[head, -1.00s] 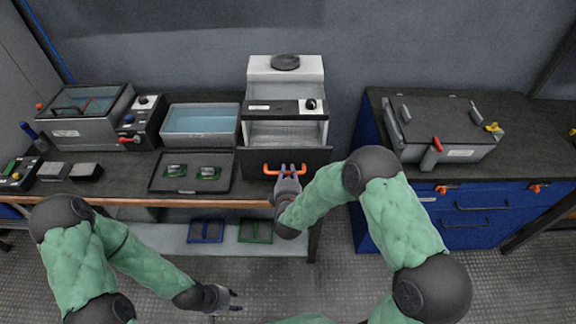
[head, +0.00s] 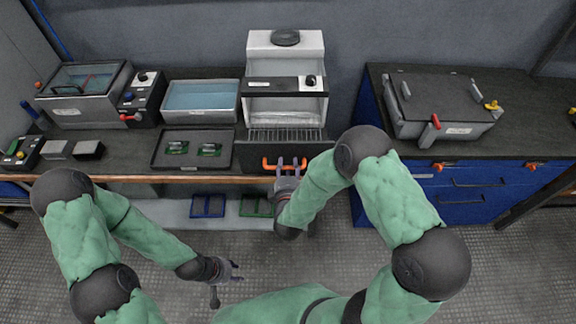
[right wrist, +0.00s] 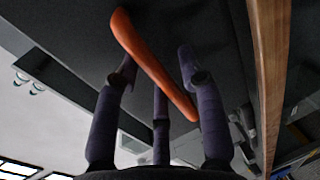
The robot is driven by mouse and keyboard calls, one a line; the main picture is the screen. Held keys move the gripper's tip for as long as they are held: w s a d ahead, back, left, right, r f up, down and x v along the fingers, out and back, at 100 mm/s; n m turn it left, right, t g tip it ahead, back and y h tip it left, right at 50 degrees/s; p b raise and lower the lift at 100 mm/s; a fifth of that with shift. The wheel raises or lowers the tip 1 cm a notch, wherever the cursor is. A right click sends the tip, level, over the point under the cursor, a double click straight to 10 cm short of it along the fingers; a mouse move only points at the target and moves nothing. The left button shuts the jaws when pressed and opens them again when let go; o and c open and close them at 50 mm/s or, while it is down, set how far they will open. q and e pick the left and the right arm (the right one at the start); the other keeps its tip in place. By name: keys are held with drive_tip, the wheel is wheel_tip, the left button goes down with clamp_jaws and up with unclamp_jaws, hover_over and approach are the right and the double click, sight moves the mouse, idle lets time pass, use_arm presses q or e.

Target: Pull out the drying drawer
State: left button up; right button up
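The drying drawer has a dark front (head: 316,152) with an orange handle (head: 270,164) and stands partly out of the white dryer (head: 258,64). A wire rack (head: 285,135) shows behind the front. My right gripper (head: 290,165) is at the handle. My left gripper (head: 236,271) is open and empty, low in front of the bench and away from the drawer.
A black tray (head: 160,160) with two green boards sits close left of the drawer, with a water bath (head: 200,114) behind it. A blue cabinet (head: 460,205) bears a dark lidded box (head: 440,100) at right. The floor in front is clear.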

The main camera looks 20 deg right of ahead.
drive_tip(key=shift+r, duration=0.1)
drive_tip(key=v, duration=1.2)
idle(0.5)
wheel_tip(320, 180, down, 15)
drive_tip(key=s+a+m+g+y, duration=0.1)
drive_tip(key=a+m+g+y, duration=0.1)
drive_tip(key=m+g+y, duration=0.5)
drive_tip(key=s+f+m+g+y, duration=0.1)
drive_tip(key=s+f+m+g, duration=0.6)
drive_tip(key=s+m, duration=0.3)
drive_tip(key=shift+s+a+g, duration=0.3)
drive_tip(key=shift+s+a, duration=0.1)
drive_tip(key=shift+s, duration=0.15)
